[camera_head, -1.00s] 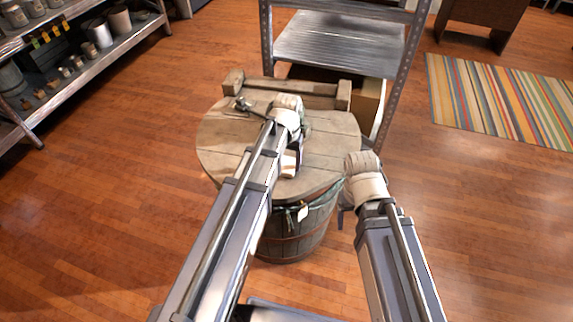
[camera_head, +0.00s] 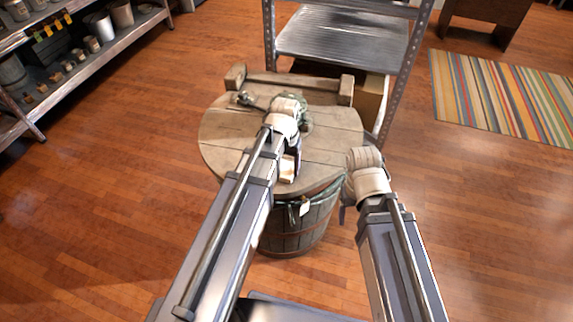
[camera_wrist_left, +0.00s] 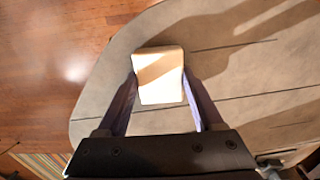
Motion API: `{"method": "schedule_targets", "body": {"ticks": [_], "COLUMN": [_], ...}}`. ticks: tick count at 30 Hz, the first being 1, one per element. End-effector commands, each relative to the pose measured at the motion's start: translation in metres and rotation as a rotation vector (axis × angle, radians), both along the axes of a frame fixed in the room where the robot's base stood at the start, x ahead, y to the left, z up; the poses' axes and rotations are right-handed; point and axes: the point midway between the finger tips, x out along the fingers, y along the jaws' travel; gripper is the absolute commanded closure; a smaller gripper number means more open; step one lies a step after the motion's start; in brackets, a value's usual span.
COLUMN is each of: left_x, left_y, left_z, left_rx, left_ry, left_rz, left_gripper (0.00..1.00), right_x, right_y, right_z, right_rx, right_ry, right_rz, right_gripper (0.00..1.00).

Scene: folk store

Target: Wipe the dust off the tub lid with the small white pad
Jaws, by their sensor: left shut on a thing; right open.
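The tub (camera_head: 292,235) is a wooden barrel with hoops, and its round plank lid (camera_head: 228,140) faces me. My left gripper (camera_head: 291,165) is over the near middle of the lid, shut on the small white pad (camera_head: 287,171). In the left wrist view the pad (camera_wrist_left: 160,88) sits between both fingers, flat side showing, over the lid (camera_wrist_left: 105,95) near its edge. I cannot tell whether it touches the wood. Dust cannot be told apart from wood grain and shadows. My right gripper (camera_head: 343,205) is open beside the lid's right edge, mostly hidden by its wrist.
A wooden bar (camera_head: 295,86) runs along the lid's far edge, with a small dark object (camera_head: 244,98) near its left end. A metal shelf (camera_head: 345,40) stands close behind. A goods shelf (camera_head: 70,60) is far left. Open floor lies left and right.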

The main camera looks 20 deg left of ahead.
Motion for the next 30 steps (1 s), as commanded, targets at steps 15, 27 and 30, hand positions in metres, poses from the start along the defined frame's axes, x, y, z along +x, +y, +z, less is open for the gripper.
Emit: {"method": "schedule_targets", "body": {"ticks": [15,27,30], "left_x": [0.001,0.001,0.001], "left_y": [0.0,0.0,0.0], "left_z": [0.034,0.062,0.06], "left_rx": [0.0,0.0,0.0], "left_ry": [-0.001,-0.001,-0.001], "left_rz": [0.0,0.0,0.0], "left_gripper": [0.76,0.76,0.76], "right_x": [0.0,0.0,0.0], "right_y": [0.0,0.0,0.0], "right_z": [0.034,0.062,0.06], "right_rx": [0.0,0.0,0.0], "right_ry": [0.0,0.0,0.0], "right_rz": [0.0,0.0,0.0], "right_gripper": [0.26,0.26,0.26]}}
